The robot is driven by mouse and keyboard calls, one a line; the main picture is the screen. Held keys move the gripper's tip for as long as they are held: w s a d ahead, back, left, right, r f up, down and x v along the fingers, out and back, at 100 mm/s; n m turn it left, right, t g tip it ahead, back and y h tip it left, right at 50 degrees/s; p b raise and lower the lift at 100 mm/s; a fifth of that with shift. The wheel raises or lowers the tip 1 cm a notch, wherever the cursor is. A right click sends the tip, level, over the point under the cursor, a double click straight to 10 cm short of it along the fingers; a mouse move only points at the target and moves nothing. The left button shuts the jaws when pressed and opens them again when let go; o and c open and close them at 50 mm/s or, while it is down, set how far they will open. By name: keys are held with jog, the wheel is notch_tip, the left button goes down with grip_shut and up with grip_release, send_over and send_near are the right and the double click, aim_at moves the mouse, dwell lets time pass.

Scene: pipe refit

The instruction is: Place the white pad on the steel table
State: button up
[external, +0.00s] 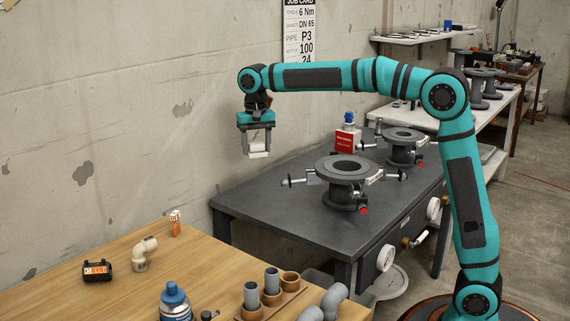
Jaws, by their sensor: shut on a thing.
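My gripper (257,139) points down and is shut on the white pad (258,154), a small pale block between its fingers. It holds the pad in the air, near the left end of the steel table (258,205). The steel table is dark grey with a bare stretch of top at its left. How high the pad is above the tabletop is hard to tell from this one view.
Two grey flanged pipe pieces with clamps (344,175) (404,142) stand on the steel table, with a red and white container (347,139) behind. A wooden table (215,262) in front holds pipe fittings, a blue-capped can (175,302) and a black-orange device (97,270).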

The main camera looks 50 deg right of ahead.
jog(key=s+d+m, duration=0.2)
jog(key=d+m, duration=0.1)
jog(key=d, duration=1)
jog(key=m, duration=0.8)
send_over(385, 183)
jog(key=shift+d+f, duration=0.2)
jog(key=shift+f, duration=9.7)
jog(key=shift+f, duration=0.15)
jog(key=o, duration=1)
